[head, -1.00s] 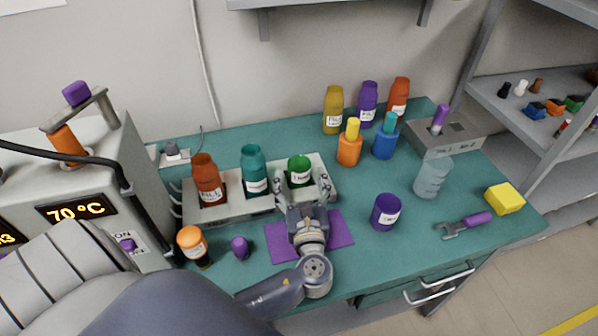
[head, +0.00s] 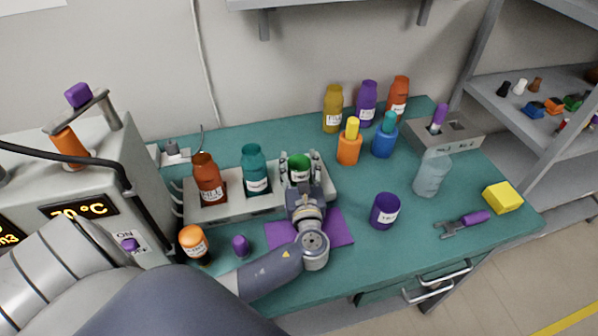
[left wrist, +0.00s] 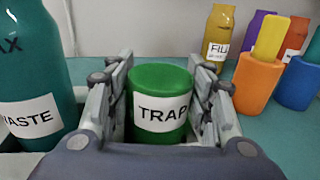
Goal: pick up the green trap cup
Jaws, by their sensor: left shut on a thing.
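The green trap cup (head: 299,168) stands upright at the right end of the grey rack (head: 232,207) on the teal bench. In the left wrist view the cup (left wrist: 160,84) shows its white TRAP label, facing me. My left gripper (head: 300,166) has one finger on each side of the cup and is shut on it. The cup's lower part is hidden behind the gripper's palm, so I cannot tell whether it is clear of the rack. My right gripper is not in view.
The teal waste bottle (head: 255,170) stands in the rack just left of the cup, close to my left finger. A red-brown bottle (head: 207,180) is further left. A purple mat (head: 338,228) and a purple jar (head: 385,211) are in front and right.

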